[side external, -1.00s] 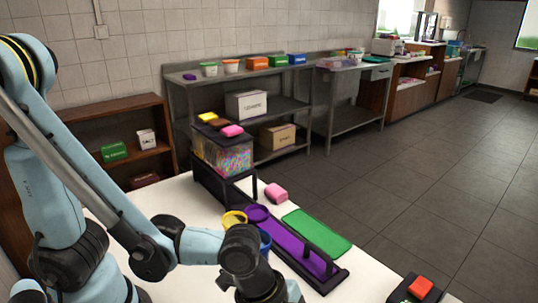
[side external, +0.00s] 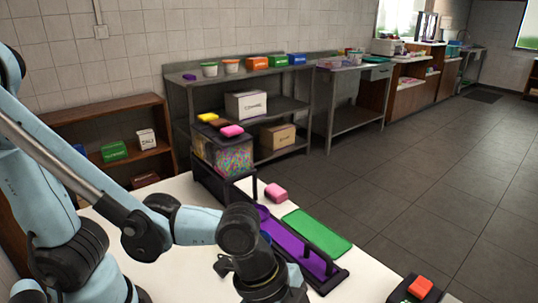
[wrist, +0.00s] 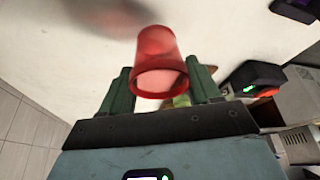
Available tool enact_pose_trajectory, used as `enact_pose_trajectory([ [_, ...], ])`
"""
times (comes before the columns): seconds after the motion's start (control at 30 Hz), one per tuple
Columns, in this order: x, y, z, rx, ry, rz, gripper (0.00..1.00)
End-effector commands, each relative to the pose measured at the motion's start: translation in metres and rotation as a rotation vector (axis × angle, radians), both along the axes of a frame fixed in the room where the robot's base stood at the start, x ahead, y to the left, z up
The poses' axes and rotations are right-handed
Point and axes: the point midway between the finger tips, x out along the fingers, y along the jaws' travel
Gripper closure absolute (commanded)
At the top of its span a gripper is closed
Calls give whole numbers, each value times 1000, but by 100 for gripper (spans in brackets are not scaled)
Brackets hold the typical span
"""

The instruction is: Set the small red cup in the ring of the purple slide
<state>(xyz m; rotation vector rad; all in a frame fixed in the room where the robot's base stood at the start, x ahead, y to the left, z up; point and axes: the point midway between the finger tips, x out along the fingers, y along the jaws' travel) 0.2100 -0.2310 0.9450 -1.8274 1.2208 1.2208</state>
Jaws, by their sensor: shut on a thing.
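In the wrist view my gripper (wrist: 161,82) is shut on the small red cup (wrist: 156,42), a translucent cup between its two dark green fingers. The cup is held over a pale surface. In the side view the fingers and the cup do not show; only my wrist shows at the bottom. The purple slide (side external: 284,238) lies in a black frame on the white table. Its purple ring (side external: 263,212) is at the far end, partly hidden behind my arm.
A green mat (side external: 318,241) lies right of the slide, with a pink block (side external: 275,193) beyond it. A clear bin of colourful toppings (side external: 224,158) stands at the slide's far end. A black box with red and green buttons (side external: 417,290) sits front right.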

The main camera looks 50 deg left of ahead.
Motion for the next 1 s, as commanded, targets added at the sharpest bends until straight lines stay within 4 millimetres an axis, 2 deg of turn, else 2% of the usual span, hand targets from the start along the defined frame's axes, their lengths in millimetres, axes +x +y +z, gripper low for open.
enact_pose_trajectory([
  [0.2, 0, 0, 30, 0, 0, 0, 71],
  [0.4, 0, 0, 52, 0, 0, 0, 71],
  [0.67, 6, 4, 66, 0, 0, 42, 71],
  [0.77, 23, 17, 69, 1, 0, 164, 71],
  [0.87, 50, 40, 72, 0, -1, 368, 71],
  [1.0, 90, 87, 77, 2, -2, 725, 71],
])
